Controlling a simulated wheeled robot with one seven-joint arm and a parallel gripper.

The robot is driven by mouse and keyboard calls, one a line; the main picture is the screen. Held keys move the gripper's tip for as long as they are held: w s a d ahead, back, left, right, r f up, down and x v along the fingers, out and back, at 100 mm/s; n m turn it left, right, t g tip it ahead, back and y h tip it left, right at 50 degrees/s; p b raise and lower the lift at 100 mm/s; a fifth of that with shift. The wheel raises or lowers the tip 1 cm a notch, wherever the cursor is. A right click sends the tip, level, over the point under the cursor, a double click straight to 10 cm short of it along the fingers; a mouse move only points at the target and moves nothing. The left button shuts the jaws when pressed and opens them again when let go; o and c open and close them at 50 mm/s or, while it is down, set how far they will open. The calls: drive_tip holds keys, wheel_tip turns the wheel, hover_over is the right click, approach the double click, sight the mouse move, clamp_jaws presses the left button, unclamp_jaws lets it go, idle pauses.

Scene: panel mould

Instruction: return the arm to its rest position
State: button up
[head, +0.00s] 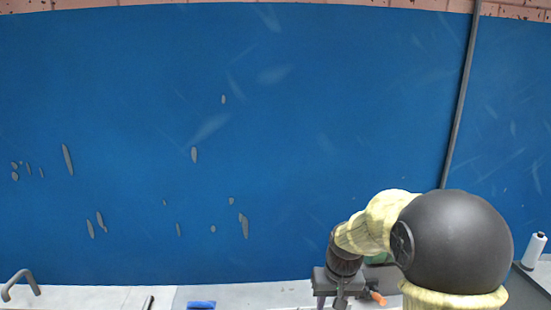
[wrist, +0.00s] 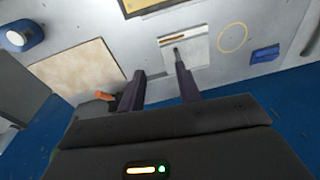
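My gripper (wrist: 159,76) shows in the wrist view with its two dark fingers apart and nothing seen between them. In the head view my gripper (head: 340,300) points down at the lower right, over the light work surface, its fingertips cut off by the frame's bottom edge. My arm is bent and hides part of the surface and the blue panel behind it.
A blue panel (head: 300,120) with grey patches fills the back. A dark bar (head: 461,95) runs up it. A white bottle (head: 534,250) stands far right. A blue block (wrist: 265,54), a pale sheet (wrist: 80,72) and an orange-handled thing (wrist: 105,96) lie on the surface.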

drive_tip(key=s+d+f+t, duration=0.1)
drive_tip(key=s+d, duration=0.1)
drive_tip(key=s, duration=1.2)
drive_tip(key=shift+s+f+h, duration=0.15)
drive_tip(key=shift+s+h, duration=0.15)
drive_tip(key=shift+h, duration=0.1)
